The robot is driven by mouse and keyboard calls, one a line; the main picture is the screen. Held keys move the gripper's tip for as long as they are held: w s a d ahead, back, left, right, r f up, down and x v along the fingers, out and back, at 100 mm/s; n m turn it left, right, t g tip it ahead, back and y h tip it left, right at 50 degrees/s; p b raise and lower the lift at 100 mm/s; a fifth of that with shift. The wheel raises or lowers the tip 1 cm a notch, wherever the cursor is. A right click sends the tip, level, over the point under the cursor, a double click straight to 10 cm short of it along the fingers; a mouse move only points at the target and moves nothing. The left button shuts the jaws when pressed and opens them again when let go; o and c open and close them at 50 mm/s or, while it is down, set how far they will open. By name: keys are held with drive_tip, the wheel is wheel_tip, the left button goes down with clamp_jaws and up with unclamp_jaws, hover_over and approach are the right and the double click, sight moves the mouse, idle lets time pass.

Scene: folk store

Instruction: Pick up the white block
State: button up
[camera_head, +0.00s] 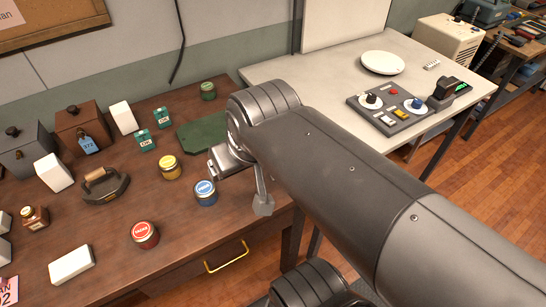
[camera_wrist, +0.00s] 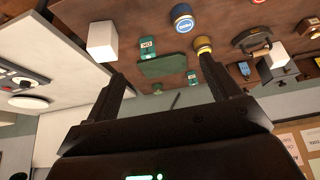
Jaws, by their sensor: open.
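Several white blocks are in view. In the head view one stands by the brown box (camera_head: 122,117), one leans near the iron (camera_head: 54,173), and one lies at the front of the wooden table (camera_head: 71,265). In the wrist view a white block (camera_wrist: 102,40) is beyond the left finger, beside the green mat. I cannot match it in the head view, where my arm may hide it. Another white block (camera_wrist: 278,56) is at the right. My gripper (camera_head: 240,186) is over the table's right part, open and empty; its spread fingers also show in the wrist view (camera_wrist: 162,76).
A blue tin (camera_head: 205,192), yellow tin (camera_head: 170,167) and red tin (camera_head: 145,235) stand near my gripper. The green mat (camera_head: 203,131) lies behind it. A white table (camera_head: 285,72) holds a control panel (camera_head: 392,115).

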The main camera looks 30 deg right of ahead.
drive_tip(key=w+d+f+n+g+h, duration=0.4)
drive_tip(key=w+f+n+h, duration=0.3)
drive_tip(key=n, duration=0.1)
drive_tip(key=w+d+f+n+g+h, duration=0.4)
drive_tip(key=w+f+n+h, duration=0.2)
drive_tip(key=w+f+n, duration=0.15)
drive_tip(key=x, duration=0.5)
drive_tip(key=shift+s, duration=0.45)
drive_tip(key=shift+r+x, duration=0.2)
drive_tip(key=shift+x, duration=1.15)
drive_tip(key=shift+r+x, duration=0.2)
drive_tip(key=shift+x, duration=1.15)
drive_tip(key=shift+s+d, duration=0.1)
drive_tip(key=shift+d, duration=0.05)
drive_tip(key=shift+c, duration=0.3)
drive_tip(key=c, duration=1)
